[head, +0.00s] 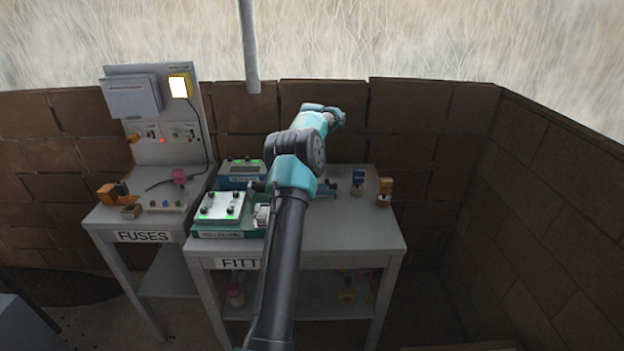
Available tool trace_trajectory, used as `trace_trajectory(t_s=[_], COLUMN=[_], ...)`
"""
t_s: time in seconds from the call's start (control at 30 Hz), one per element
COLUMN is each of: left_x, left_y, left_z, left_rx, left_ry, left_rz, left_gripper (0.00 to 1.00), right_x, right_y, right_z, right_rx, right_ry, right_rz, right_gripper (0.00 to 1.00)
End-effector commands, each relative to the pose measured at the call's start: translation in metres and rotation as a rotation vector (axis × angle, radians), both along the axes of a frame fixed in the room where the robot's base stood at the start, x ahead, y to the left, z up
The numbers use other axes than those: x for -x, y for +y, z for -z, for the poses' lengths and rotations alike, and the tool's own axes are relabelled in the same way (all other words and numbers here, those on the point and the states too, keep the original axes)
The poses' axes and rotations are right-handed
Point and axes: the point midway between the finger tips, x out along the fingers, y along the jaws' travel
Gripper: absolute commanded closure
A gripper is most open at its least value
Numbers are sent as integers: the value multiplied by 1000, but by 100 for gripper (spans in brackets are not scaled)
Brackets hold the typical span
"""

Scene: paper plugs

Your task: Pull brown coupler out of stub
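A brown-orange coupler (385,185) stands near the right end of the fittings table, with a small dark part at its lower front. It appears to sit upright on a stub, but the joint between them is too small to make out. One of my arms rises from the bottom edge, a little left of centre, and passes over the middle of this table. It looks like my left arm. Its fingertips cannot be made out and seem hidden behind its own links. The coupler stands apart to the right of the visible arm links. My other arm is out of view.
A blue plug piece (358,176) stands just left of the coupler. A green-based panel (221,207) and a blue device (241,173) sit on the table's left half. The fuses table (150,222) adjoins on the left. Brick walls (430,130) enclose the back and right.

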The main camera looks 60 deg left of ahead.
Motion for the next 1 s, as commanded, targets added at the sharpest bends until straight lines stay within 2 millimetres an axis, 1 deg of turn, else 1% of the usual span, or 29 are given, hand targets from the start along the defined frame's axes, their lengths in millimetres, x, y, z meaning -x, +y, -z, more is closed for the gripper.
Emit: trace_trajectory(t_s=[0.47,1.0], left_x=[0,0], left_y=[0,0], left_z=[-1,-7], left_rx=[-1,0], left_ry=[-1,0], left_rz=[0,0], left_gripper=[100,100], right_x=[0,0], right_y=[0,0], right_z=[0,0], right_rx=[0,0], right_ry=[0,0], right_rz=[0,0], right_gripper=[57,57])
